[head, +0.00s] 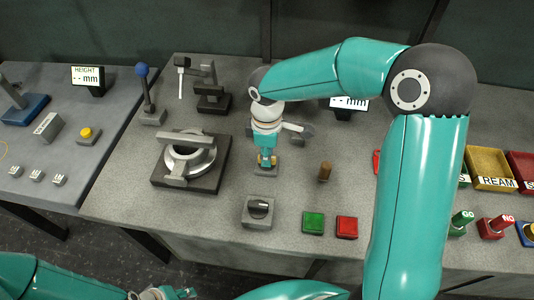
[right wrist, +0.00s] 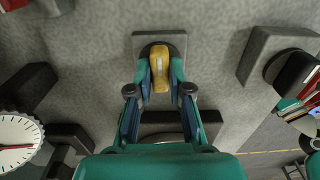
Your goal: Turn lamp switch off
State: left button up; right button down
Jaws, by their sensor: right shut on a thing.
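A yellow switch knob (right wrist: 160,68) stands on a small square grey base (right wrist: 176,42) in the right wrist view. In the head view the knob (head: 266,159) is partly hidden under my right gripper (head: 267,152). The gripper points down, and its two fingers (right wrist: 160,78) are shut on the sides of the knob. The knob's long side runs roughly up and down in the wrist view. I see no lamp or label beside it. My left gripper (head: 168,294) shows only in part at the bottom edge of the head view, and its fingers are not clear.
A grey box with a black rotary knob (head: 259,208) sits just in front of the held switch. A round casting in a fixture (head: 190,160) stands to the left.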

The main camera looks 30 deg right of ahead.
jog(key=c, duration=1.1)
grip_release()
jog(key=shift+r, duration=0.1)
notch_tip(320, 180, up, 12)
jog(key=shift+f, duration=0.1)
